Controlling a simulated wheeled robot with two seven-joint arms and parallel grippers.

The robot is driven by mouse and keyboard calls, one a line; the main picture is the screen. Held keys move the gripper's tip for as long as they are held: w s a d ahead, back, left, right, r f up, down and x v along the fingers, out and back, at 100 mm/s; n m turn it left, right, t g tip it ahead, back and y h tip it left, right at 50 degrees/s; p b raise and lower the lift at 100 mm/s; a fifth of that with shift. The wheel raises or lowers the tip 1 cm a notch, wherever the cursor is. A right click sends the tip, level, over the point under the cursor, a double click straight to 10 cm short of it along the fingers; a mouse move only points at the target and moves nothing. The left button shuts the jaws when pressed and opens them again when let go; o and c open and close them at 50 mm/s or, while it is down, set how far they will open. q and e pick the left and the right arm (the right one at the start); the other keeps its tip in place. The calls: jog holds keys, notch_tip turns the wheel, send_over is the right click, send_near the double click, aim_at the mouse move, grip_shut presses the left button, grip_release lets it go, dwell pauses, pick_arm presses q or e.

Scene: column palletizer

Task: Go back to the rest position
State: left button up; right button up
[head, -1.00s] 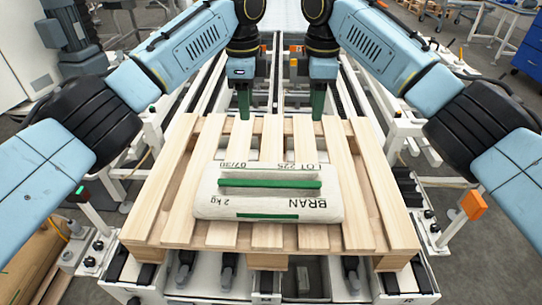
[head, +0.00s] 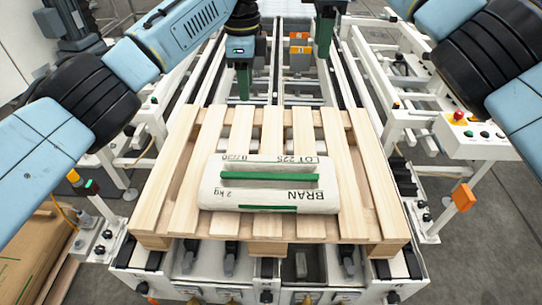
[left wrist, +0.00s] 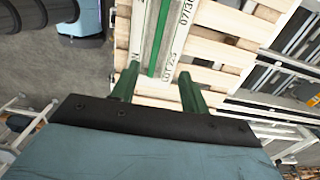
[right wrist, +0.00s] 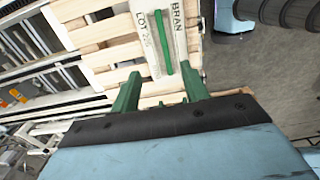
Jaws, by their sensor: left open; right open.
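My left gripper (head: 243,82) is above the far edge of the wooden pallet, with green fingers pointing down. In the left wrist view its fingers (left wrist: 158,88) are apart with nothing between them. My right gripper (head: 324,38) is higher and farther back, above the conveyor. In the right wrist view its fingers (right wrist: 160,90) are apart and empty. A white bag of bran (head: 268,184) with green stripes lies flat on the pallet, clear of both grippers. The bag also shows in the left wrist view (left wrist: 166,30) and the right wrist view (right wrist: 160,38).
The wooden pallet (head: 184,190) rests on a white conveyor frame. A control box with a red button (head: 465,135) stands at the right. A brown carton (head: 40,245) lies at the lower left. Grey floor is open at the right.

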notch_tip(320, 180, up, 2)
jog(key=shift+f, duration=0.1)
dwell(0.5)
